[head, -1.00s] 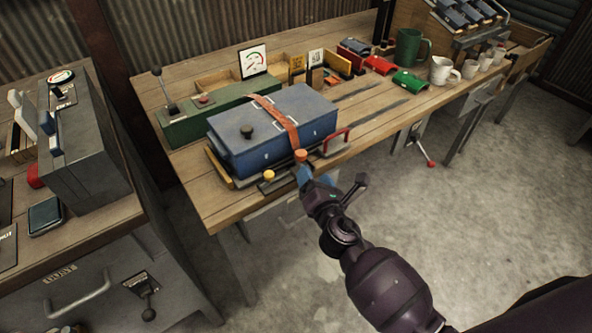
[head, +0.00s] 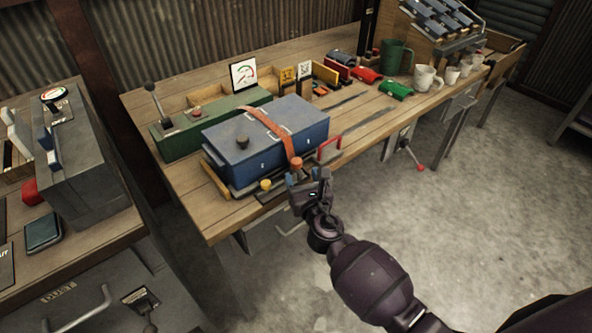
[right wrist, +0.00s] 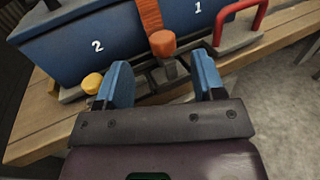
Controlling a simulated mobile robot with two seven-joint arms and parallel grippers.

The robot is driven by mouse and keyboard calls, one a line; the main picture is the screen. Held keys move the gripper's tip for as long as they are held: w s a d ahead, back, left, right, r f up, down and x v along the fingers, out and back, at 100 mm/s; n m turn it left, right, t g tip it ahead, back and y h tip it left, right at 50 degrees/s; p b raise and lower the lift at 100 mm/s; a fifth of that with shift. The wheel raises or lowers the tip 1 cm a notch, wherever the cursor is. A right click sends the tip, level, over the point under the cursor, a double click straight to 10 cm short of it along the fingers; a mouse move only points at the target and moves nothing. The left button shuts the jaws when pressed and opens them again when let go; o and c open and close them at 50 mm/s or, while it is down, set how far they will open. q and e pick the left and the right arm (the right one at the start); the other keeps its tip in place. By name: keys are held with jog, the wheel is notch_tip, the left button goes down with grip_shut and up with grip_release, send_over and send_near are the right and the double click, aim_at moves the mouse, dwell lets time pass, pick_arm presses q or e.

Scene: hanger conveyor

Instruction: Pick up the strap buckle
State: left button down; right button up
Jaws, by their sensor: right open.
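The strap buckle is the orange end piece (head: 296,163) of a brown strap (head: 267,127) that runs over a blue box (head: 230,139). It hangs at the box's front edge. In the right wrist view the buckle (right wrist: 162,43) sits just beyond the gap between my blue fingers, between the numbers 2 and 1 on the box front. My right gripper (head: 307,176) is open and empty, close in front of the buckle; it also shows in the right wrist view (right wrist: 163,76). I see no contact with the buckle. My left gripper is not in view.
A yellow knob (head: 266,185) stands left of the buckle and a red handle (head: 329,148) right of it. A green lever unit (head: 183,142) stands behind the box. Mugs (head: 426,78) stand farther right. The floor in front is clear.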

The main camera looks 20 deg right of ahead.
aim_at(298, 166)
jog(key=w, duration=0.3)
jog(key=w+b, duration=0.1)
jog(key=w, duration=0.1)
jog(key=shift+d+f, duration=0.2)
jog(key=shift+f, duration=0.05)
jog(key=shift+w+r, duration=0.1)
jog(key=shift+w, duration=0.2)
jog(key=c, duration=1)
